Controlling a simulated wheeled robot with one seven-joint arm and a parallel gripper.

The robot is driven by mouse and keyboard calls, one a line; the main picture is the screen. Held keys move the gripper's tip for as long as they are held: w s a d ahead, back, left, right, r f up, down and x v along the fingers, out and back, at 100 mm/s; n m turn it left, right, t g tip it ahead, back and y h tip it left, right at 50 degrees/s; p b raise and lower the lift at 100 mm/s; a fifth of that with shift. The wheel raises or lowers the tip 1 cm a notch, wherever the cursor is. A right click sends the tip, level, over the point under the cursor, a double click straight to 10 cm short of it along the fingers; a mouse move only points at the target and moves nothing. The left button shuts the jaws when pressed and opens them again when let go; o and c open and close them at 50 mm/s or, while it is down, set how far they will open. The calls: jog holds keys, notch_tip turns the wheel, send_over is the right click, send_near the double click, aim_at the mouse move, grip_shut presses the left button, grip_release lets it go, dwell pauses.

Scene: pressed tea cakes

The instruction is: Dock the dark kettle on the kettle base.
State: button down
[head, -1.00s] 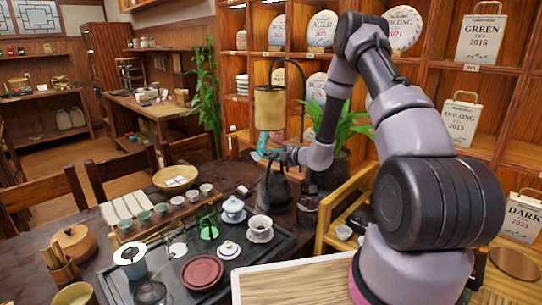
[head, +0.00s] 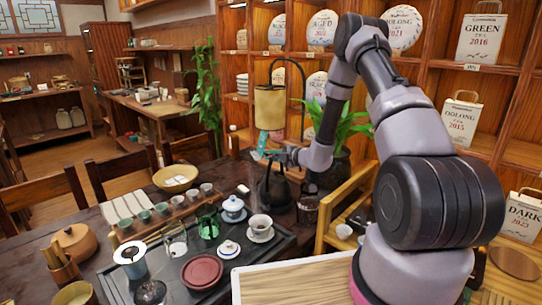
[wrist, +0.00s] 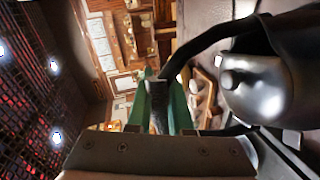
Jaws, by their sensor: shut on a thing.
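The dark kettle (head: 274,194) stands upright at the back of the dark table, right of the blue-and-white lidded bowl. In the wrist view its dark body and shiny lid (wrist: 255,88) fill the right side, and its curved handle (wrist: 205,42) runs to my fingers. My gripper (head: 281,156) is above the kettle and shut on its handle; the green fingers (wrist: 160,105) show in the wrist view. I cannot make out the kettle base in either view. Whether the kettle's bottom touches anything is unclear.
A dark glass jar (head: 307,208) stands close right of the kettle. A lidded bowl (head: 233,209) and a white cup (head: 260,227) are to its left and front. A tan hanging lamp (head: 269,107) and a potted plant (head: 345,125) are behind. A wooden rack (head: 345,212) is to the right.

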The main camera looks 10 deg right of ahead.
jog(key=shift+f, duration=0.15)
jog(key=c, duration=1.1)
grip_release()
jog(key=shift+f, duration=0.1)
jog(key=shift+s+d, duration=0.1)
jog(key=v, duration=1)
jog(key=shift+s+d+r, duration=0.2)
jog(key=shift+s, duration=0.05)
